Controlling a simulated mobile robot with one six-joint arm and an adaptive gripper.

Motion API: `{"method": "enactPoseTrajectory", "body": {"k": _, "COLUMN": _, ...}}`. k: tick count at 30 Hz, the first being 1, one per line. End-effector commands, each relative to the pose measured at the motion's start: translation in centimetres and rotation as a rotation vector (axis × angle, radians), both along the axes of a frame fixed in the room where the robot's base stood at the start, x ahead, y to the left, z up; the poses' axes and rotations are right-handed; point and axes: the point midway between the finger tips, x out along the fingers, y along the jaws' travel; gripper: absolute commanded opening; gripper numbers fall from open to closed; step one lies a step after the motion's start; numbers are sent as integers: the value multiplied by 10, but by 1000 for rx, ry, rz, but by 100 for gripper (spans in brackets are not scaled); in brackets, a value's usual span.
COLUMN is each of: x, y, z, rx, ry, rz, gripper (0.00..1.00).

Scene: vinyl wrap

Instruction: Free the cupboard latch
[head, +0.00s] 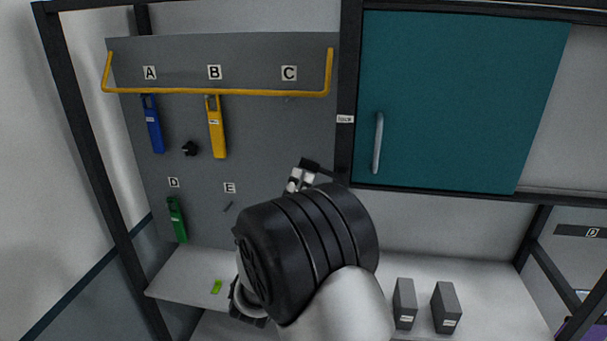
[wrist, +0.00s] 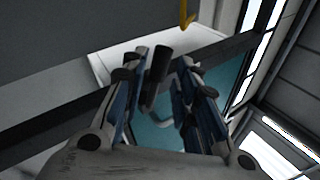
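The teal cupboard door (head: 455,100) has a vertical grey handle (head: 377,143) near its left edge. A small label (head: 345,119) is on the dark post beside it. In the wrist view the door's teal surface (wrist: 206,78) shows behind my fingers. My gripper (wrist: 172,72) is open, its two fingers apart. A dark cylindrical piece (wrist: 156,64), possibly the latch knob, shows between them, nearer the left finger; I cannot tell whether they touch. In the head view my arm covers most of the gripper and the area below the label.
A grey board (head: 260,140) at left carries a yellow rail (head: 215,93), blue (head: 153,125), yellow (head: 217,130) and green (head: 177,220) hanging tools, and a black knob (head: 190,149).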

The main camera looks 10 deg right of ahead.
Motion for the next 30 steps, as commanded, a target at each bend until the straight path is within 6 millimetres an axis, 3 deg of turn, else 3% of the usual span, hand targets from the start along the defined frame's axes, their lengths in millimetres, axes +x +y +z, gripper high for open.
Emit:
{"method": "enactPoseTrajectory", "body": {"k": 6, "x": -34, "y": 22, "z": -26, "rx": -2, "ry": 4, "rz": 4, "gripper": 28}}
{"method": "enactPoseTrajectory", "body": {"k": 12, "x": -53, "y": 31, "z": -38, "rx": -2, "ry": 2, "rz": 1, "gripper": 28}}
{"method": "enactPoseTrajectory", "body": {"k": 24, "x": -57, "y": 33, "z": -41, "rx": 1, "ry": 0, "rz": -1, "gripper": 28}}
{"method": "enactPoseTrajectory", "body": {"k": 27, "x": -59, "y": 21, "z": -41, "rx": 34, "ry": -7, "rz": -24, "gripper": 28}}
{"method": "enactPoseTrajectory", "body": {"k": 30, "x": -68, "y": -17, "z": -45, "rx": 151, "ry": -30, "rz": -99, "gripper": 28}}
